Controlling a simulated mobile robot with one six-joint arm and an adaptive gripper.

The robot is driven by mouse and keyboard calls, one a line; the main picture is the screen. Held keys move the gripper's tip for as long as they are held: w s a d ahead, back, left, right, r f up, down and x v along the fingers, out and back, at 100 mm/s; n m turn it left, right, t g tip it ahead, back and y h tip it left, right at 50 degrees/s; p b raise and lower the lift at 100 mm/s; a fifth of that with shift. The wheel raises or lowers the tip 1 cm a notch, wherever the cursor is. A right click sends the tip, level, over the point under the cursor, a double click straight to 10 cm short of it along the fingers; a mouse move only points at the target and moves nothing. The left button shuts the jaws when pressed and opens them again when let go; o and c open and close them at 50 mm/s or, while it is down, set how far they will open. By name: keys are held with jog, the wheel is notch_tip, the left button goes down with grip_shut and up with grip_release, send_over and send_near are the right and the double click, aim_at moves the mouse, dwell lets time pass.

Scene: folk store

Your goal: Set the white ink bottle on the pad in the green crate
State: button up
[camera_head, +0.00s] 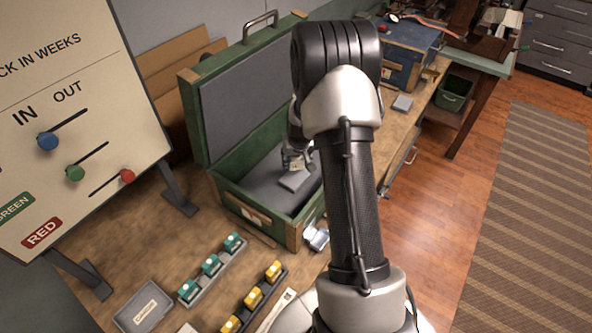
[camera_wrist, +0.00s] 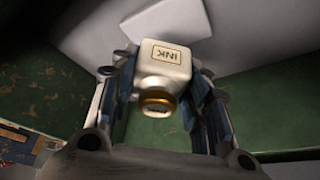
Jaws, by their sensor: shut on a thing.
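In the wrist view, the white ink bottle (camera_wrist: 165,72) with a gold cap and the label INK is between the two fingers of my gripper (camera_wrist: 166,100), which is shut on it. The grey pad (camera_wrist: 165,28) lies beyond the bottle on the crate floor. In the head view, the open green crate (camera_head: 243,208) stands on the workbench with its lid raised. My gripper (camera_head: 296,158) is inside the crate, over the pad (camera_head: 295,181). The bottle is small and mostly hidden there. I cannot tell whether it touches the pad.
A sign board (camera_head: 80,110) stands at the left. Teal ink bottles (camera_head: 211,265) and yellow ink bottles (camera_head: 253,297) stand in racks in front of the crate. A grey tray (camera_head: 143,305) lies at the front left. A blue crate (camera_head: 405,55) stands behind. The crate walls and raised lid surround my gripper.

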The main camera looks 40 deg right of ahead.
aim_at(296, 167)
jog(key=shift+f+b, duration=0.7)
jog(key=shift+f, duration=1.65)
jog(key=shift+f, duration=0.3)
jog(key=o, duration=1.1)
jog(key=shift+r, duration=0.1)
jog(key=shift+r, duration=0.15)
